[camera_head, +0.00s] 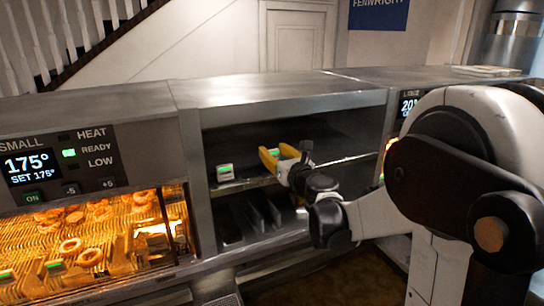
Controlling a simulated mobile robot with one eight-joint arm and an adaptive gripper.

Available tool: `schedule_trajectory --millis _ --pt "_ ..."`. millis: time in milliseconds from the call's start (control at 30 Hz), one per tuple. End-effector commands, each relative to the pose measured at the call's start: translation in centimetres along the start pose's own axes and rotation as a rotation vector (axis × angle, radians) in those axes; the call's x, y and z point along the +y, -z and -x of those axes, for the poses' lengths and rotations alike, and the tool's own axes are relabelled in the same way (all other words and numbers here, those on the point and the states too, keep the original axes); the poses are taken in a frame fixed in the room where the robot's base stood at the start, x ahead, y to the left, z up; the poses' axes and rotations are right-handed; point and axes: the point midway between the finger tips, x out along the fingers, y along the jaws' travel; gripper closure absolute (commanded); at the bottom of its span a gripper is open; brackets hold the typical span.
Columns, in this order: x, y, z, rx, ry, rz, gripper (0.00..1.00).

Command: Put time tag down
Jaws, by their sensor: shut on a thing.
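My gripper (274,155), with yellow fingers, reaches into the open bay of the steel counter, just above the shelf's front edge. It is shut on a time tag, of which only a small green-edged bit shows between the fingers; the fingers hide the rest. Another small white tag with a green band (225,172) stands on the shelf to the left of my gripper, apart from it. I cannot tell whether the held tag touches the shelf (250,182).
Left of the bay, a lit fryer cabinet (80,240) holds fried rings and pieces with green-banded tags; its display (28,166) reads 175°. Dark slotted dividers (262,214) stand below the shelf. A second display (409,104) is at right, partly behind my arm. The counter top (260,90) is clear.

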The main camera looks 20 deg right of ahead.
Motion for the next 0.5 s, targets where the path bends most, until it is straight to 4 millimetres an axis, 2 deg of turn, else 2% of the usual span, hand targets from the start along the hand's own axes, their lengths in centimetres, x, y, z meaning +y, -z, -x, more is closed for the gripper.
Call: schedule_trajectory --millis 133,500 --pt "0.0 1.6 0.0 0.0 0.0 0.0 0.82" --pt "0.0 2.1 0.0 0.0 0.0 0.0 0.82"
